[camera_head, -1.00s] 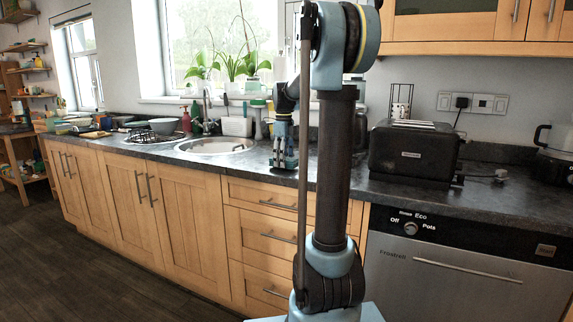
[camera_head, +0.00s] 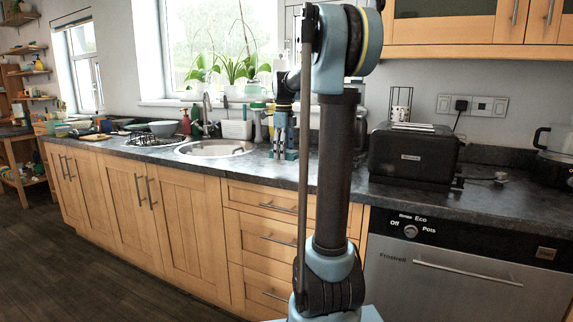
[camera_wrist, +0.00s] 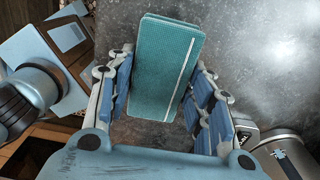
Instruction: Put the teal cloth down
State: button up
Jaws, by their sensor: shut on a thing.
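The teal cloth (camera_wrist: 165,70) is a folded, flat rectangle with a pale stripe along one side, seen in the wrist view. It lies between the blue-padded fingers of my gripper (camera_wrist: 160,95), which is shut on it. The grey worktop (camera_wrist: 245,65) shows behind the cloth; I cannot tell whether the cloth touches it. In the head view my gripper (camera_head: 283,150) points down over the worktop, just right of the round sink (camera_head: 215,148).
A black toaster (camera_head: 415,152) stands to the right, beyond my arm. A tap (camera_head: 207,115), a red bottle (camera_head: 186,122) and a bowl (camera_head: 163,128) are around the sink. The worktop's front edge runs below my gripper.

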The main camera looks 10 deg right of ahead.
aim_at(284, 171)
jog(key=shift+f, duration=2.5)
jog(key=o, duration=1.1)
